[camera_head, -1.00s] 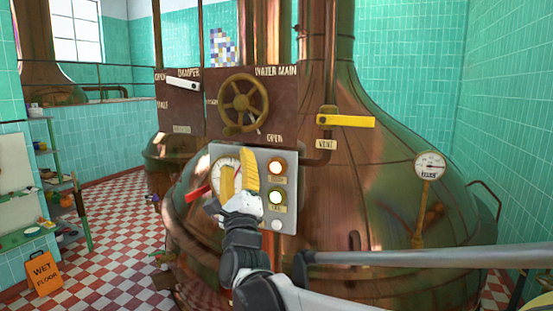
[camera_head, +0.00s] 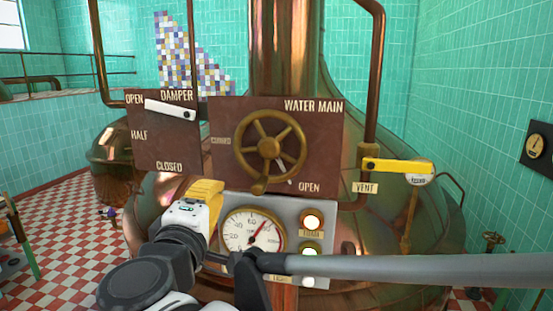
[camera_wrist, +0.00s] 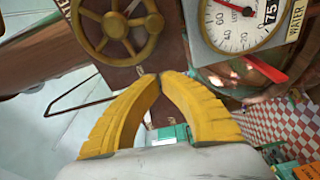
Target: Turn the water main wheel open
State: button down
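The brass water main wheel (camera_head: 268,148) is mounted on a dark red-brown panel (camera_head: 228,180), with CLOSED marked at its left and OPEN at its lower right. A short brass knob (camera_head: 258,187) sits at the bottom of its rim. My gripper (camera_head: 207,187) has yellow fingers and is below and left of the wheel, apart from it in the head view. In the wrist view the wheel (camera_wrist: 120,30) is at the upper left, beyond my fingertips (camera_wrist: 159,76). The tips nearly meet, with nothing seen between them. The finger tips overlap in the head view.
A gauge (camera_head: 252,231) and lit lamps (camera_head: 311,221) are on a grey box below the wheel. A red lever (camera_wrist: 264,71) is beside the gauge in the wrist view. The white damper lever (camera_head: 170,109) is left and the yellow vent lever (camera_head: 398,166) right.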

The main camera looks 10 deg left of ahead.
aim_at(253, 176)
jog(key=w+p, duration=0.2)
jog(key=w, duration=0.7)
jog(key=shift+w+d+r, duration=0.1)
jog(key=shift+w+d, duration=0.15)
jog(key=shift+d, duration=0.2)
jog(key=d, duration=0.1)
jog(key=s+d+p, duration=0.1)
jog(key=d, duration=0.1)
jog(key=shift+s+d+f, duration=0.15)
jog(key=shift+f, duration=0.05)
jog(key=shift+d+f+b, duration=0.3)
jog(key=shift+d+b, duration=0.05)
jog(key=shift+d, duration=0.05)
